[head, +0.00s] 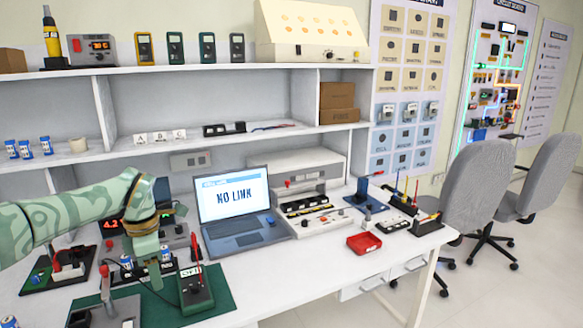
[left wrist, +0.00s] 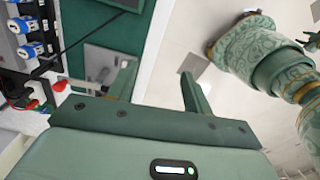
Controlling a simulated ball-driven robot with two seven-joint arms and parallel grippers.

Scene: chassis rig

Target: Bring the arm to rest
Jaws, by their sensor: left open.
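My left arm comes in from the left in the head view, bent downward at the wrist. My left gripper (head: 153,278) points down over the green mat (head: 222,302) at the left part of the bench. In the left wrist view the gripper (left wrist: 160,88) shows two fingers well apart with nothing between them. A patterned arm link of mine shows at the right of that view.
A green meter box (head: 196,292) with a red probe stands close right of the gripper. Battery cells (left wrist: 30,50) show in the left wrist view. A laptop (head: 240,215) reads "NO LINK". A red tray (head: 364,243) lies right; the bench front there is clear.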

